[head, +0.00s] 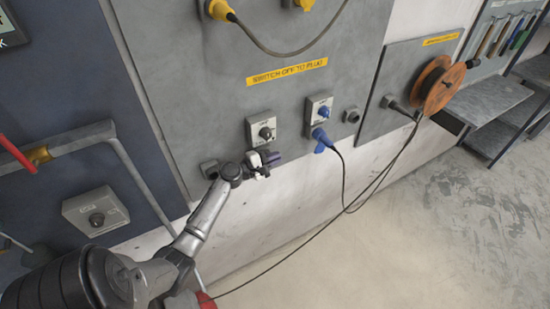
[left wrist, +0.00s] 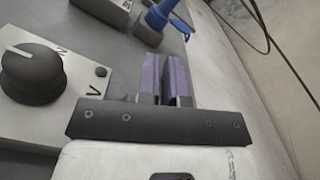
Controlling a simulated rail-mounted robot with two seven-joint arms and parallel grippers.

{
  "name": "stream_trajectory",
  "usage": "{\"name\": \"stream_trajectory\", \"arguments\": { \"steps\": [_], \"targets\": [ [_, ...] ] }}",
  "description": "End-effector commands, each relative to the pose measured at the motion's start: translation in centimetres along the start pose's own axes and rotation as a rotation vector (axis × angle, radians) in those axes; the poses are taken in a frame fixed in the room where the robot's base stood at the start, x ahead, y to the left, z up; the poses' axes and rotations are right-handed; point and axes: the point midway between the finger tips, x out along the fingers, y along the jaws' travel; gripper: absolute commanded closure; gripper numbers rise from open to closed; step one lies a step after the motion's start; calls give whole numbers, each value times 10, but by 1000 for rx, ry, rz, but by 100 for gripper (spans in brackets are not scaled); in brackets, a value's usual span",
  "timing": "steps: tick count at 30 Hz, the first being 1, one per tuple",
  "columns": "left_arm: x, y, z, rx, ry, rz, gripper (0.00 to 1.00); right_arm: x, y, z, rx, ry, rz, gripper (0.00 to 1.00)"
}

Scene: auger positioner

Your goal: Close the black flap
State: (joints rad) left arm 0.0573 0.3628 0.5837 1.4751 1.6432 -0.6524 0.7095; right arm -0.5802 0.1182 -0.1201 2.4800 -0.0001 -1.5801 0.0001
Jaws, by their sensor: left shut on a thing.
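My left gripper (head: 272,157) is just below the left grey switch box (head: 262,129) on the wall panel. In the left wrist view its two purple fingers (left wrist: 165,78) are close together, with a narrow dark strip between them. They are shut on what appears to be the black flap, mostly hidden by the fingers. I cannot make out the flap's angle. The box's round black knob (left wrist: 32,73) is left of the fingers in the wrist view. My right gripper is not in view.
To the right, a second switch box (head: 319,109) has a blue plug (head: 322,138) with a hanging cable. A small grey socket (head: 352,115) and an orange cable reel (head: 438,85) are further right. The floor (head: 420,230) at right is clear.

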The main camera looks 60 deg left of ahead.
Motion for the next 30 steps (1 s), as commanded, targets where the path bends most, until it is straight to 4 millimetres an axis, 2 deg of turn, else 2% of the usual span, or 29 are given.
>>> {"name": "stream_trajectory", "arguments": {
  "steps": [1, 12, 13, 20, 27, 30],
  "targets": [
    [-1, -6, -4, -7, 8, -9, 100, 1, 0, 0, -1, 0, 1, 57],
    [-1, -7, -4, -9, 8, -10, 100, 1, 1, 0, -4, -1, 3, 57],
    [-1, -7, -4, -9, 8, -11, 90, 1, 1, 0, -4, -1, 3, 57],
    [-1, -6, -3, -8, 6, -8, 68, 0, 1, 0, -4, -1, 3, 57],
    [-1, -3, -2, -6, 3, -5, 67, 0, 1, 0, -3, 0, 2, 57],
    [-7, -4, -2, -6, 4, -5, 67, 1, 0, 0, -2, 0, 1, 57]
  ]
}}
